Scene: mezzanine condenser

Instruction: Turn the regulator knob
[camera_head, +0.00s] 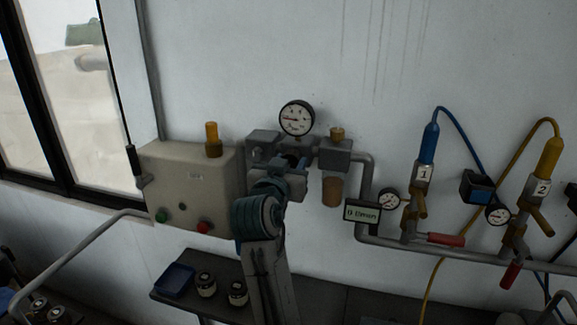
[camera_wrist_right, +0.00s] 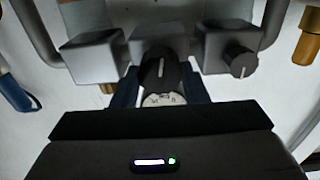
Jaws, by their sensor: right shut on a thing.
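The regulator knob (camera_wrist_right: 158,68) is black with a pale pointer line, seen in the right wrist view in front of the middle grey block. A white scale plate with dark marks (camera_wrist_right: 163,100) shows just below it. My right gripper (camera_wrist_right: 160,88) has its dark blue fingers on both sides of the knob and is shut on it. In the head view my right gripper (camera_head: 292,164) reaches up to the grey regulator assembly (camera_head: 262,143) below a round gauge (camera_head: 297,118) and hides the knob there. My left gripper is not in view.
A beige box (camera_head: 190,180) with green and red buttons stands left of the regulator. An amber bowl (camera_head: 332,190), a small display (camera_head: 362,211) and grey piping are close on the right. A shelf (camera_head: 225,300) with a blue tray (camera_head: 174,280) and jars lies below.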

